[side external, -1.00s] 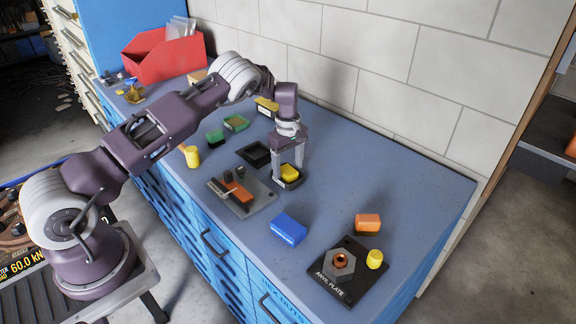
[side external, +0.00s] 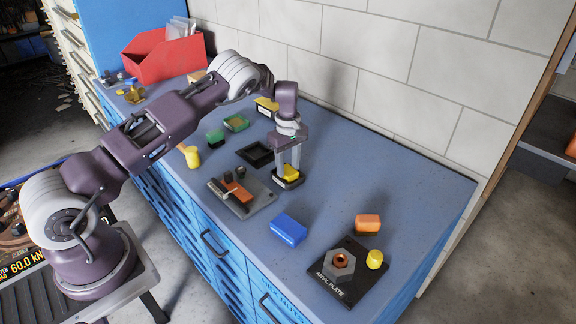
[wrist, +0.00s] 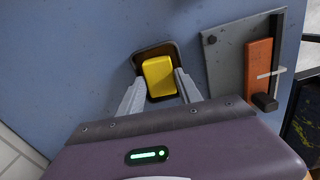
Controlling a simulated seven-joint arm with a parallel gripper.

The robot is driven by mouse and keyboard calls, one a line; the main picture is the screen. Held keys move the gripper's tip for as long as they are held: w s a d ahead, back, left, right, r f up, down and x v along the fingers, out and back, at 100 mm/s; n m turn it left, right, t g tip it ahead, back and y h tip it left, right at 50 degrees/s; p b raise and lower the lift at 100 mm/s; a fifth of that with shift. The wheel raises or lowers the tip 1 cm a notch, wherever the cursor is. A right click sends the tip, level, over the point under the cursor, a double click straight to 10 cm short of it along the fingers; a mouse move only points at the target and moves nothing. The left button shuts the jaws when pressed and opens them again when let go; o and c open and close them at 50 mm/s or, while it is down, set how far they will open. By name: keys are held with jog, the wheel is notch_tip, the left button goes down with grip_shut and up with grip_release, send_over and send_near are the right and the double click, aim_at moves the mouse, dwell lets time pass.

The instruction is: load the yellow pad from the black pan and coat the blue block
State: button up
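The yellow pad (side external: 291,170) sits in a small black pan (side external: 288,185) on the blue bench top. In the wrist view the yellow pad (wrist: 158,76) lies within the dark rim of the pan (wrist: 148,50). My gripper (side external: 289,168) points down over the pan. Its two fingers lie against opposite sides of the pad and appear shut on it. The pad still looks down in the pan. The blue block (side external: 289,230) lies on the bench, nearer the front edge, apart from the gripper. It is outside the wrist view.
An empty black tray (side external: 254,154) is left of the pan. A grey plate (side external: 240,205) with an orange bar is in front. A dark anvil plate (side external: 352,275) with a hex nut, an orange block (side external: 367,223) and a yellow cylinder (side external: 375,259) are at right. The bench behind the blue block is clear.

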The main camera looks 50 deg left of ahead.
grip_shut()
dwell(0.6)
jog(key=shift+r, duration=3.5)
